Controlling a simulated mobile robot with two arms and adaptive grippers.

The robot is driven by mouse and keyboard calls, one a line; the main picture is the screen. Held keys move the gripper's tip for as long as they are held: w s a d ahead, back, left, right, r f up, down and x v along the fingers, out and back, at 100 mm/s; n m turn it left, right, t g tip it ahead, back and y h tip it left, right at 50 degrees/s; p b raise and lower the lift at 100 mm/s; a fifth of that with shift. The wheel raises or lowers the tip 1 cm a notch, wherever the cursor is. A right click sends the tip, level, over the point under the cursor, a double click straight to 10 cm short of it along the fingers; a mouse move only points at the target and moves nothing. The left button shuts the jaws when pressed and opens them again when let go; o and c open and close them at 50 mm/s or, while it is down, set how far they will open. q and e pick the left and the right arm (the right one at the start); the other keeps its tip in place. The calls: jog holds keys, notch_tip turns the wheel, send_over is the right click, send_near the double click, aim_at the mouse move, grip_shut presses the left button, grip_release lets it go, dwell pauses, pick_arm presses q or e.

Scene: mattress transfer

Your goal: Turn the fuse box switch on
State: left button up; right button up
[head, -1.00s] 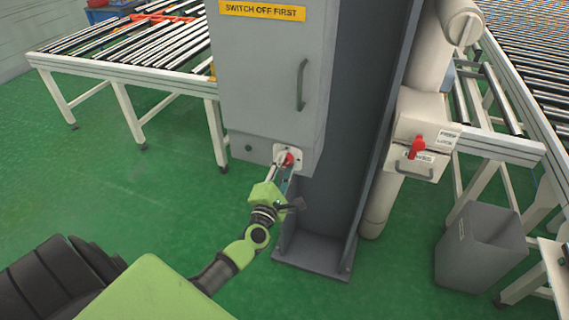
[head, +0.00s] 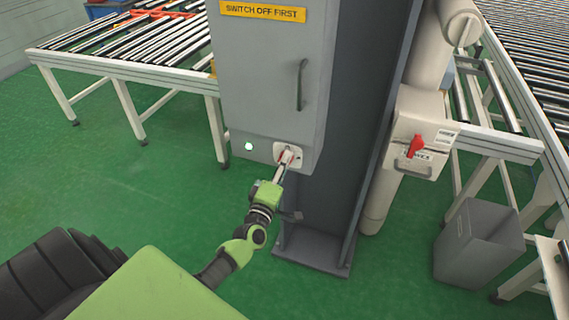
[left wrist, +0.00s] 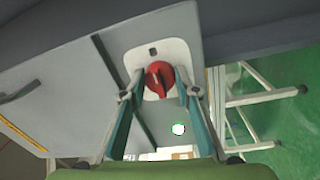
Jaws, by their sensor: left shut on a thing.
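The fuse box (head: 268,70) is a tall grey cabinet with a yellow "SWITCH OFF FIRST" label. Its red rotary switch (left wrist: 159,78) sits on a white plate (left wrist: 152,52) low on the box. In the head view the switch (head: 287,155) is partly covered by my left gripper (head: 284,163). In the left wrist view the two fingers of my left gripper (left wrist: 158,90) stand on either side of the red knob, shut on it. A small round indicator light (head: 249,146) left of the switch is lit. My right gripper is not in view.
A dark steel column (head: 345,130) stands right of the fuse box. A beige box with a red handle (head: 415,145) is beyond it. Roller conveyors (head: 120,50) stand behind on both sides, and a grey bin (head: 480,245) at the right. The green floor at left is clear.

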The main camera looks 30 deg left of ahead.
pick_arm(q)
jog(key=shift+o, duration=0.2)
jog(key=shift+f, duration=0.1)
jog(key=o, duration=1.1)
jog(key=v, duration=1.2)
jog(key=s+d+f+m+g+h, duration=0.2)
jog(key=s+d+f+m, duration=0.15)
jog(key=f, duration=0.65)
jog(key=s+d+f+m+g+h+b, duration=0.1)
jog(key=s+d+f+m+g, duration=0.2)
jog(key=f, duration=0.8)
jog(key=s+d+f+m+g+h, duration=0.15)
jog(key=s+f+m, duration=0.25)
jog(key=f, duration=0.6)
jog(key=s+d+f+m+g, duration=0.1)
jog(key=s+f+m+g, duration=0.2)
jog(key=s+f, duration=0.3)
jog(key=s+d+f+m+g+b, duration=0.1)
jog(key=s+f+m+g, duration=0.2)
jog(key=s+f, duration=0.4)
jog(key=s+d+f+m+g, duration=0.1)
jog(key=s+f+m+g, duration=0.3)
jog(key=s, duration=1.3)
notch_tip(320, 180, down, 3)
jog(key=shift+s+f+g+b, duration=0.1)
jog(key=shift+f+g+b, duration=0.1)
jog(key=shift+g+b, duration=0.15)
